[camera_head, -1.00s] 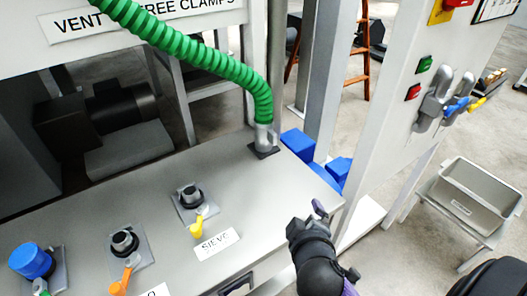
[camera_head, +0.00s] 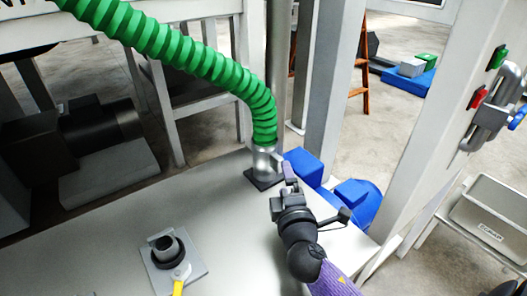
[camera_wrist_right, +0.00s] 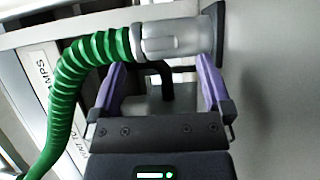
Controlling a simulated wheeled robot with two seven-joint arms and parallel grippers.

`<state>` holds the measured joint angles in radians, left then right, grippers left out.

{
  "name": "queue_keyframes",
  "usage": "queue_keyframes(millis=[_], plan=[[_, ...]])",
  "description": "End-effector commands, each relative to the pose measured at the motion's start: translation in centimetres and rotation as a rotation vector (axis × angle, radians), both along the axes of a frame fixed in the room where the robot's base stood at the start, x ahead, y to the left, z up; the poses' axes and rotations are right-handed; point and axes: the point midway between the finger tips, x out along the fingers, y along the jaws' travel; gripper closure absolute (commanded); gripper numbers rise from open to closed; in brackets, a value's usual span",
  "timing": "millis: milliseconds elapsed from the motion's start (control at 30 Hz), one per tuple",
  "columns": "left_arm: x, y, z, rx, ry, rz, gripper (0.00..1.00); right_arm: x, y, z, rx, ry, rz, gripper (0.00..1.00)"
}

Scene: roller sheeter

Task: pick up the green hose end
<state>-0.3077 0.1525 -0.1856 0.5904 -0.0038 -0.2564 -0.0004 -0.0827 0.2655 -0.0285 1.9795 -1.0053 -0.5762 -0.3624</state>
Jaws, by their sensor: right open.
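The green hose (camera_head: 190,55) comes down from the upper left in the head view. Its end is a pale grey cuff (camera_head: 262,163), upright on a dark square base on the grey table top. In the right wrist view the cuff (camera_wrist_right: 178,40) lies across the picture just beyond my fingertips, with the green hose (camera_wrist_right: 80,70) bending down at left. My right gripper (camera_head: 284,172) is beside the cuff, on its right and near side. Its purple fingers (camera_wrist_right: 160,68) are apart, with nothing clamped between them. My left gripper is out of view.
A grey port with a yellow handle (camera_head: 180,278) stands on the near part of the table (camera_head: 110,235). Blue objects (camera_head: 355,198) lie beyond the table's right edge. A pale upright post (camera_head: 335,90) stands behind them. A grey bin (camera_head: 487,220) is at far right.

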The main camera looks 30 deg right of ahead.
Motion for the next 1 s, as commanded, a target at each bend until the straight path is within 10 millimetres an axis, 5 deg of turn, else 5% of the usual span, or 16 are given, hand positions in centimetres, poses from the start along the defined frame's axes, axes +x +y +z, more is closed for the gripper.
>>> queue_keyframes(millis=[300, 533, 1000], plan=[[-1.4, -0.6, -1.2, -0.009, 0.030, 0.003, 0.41, 5.2, -1.8, 0.0, -0.001, 0.000, -0.002, 0.00], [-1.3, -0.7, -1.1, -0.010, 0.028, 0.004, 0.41, 5.4, -1.8, 0.1, 0.001, 0.001, -0.001, 0.00], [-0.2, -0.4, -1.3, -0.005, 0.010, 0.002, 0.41, 5.4, -1.8, 0.1, 0.002, 0.001, -0.001, 1.00]])
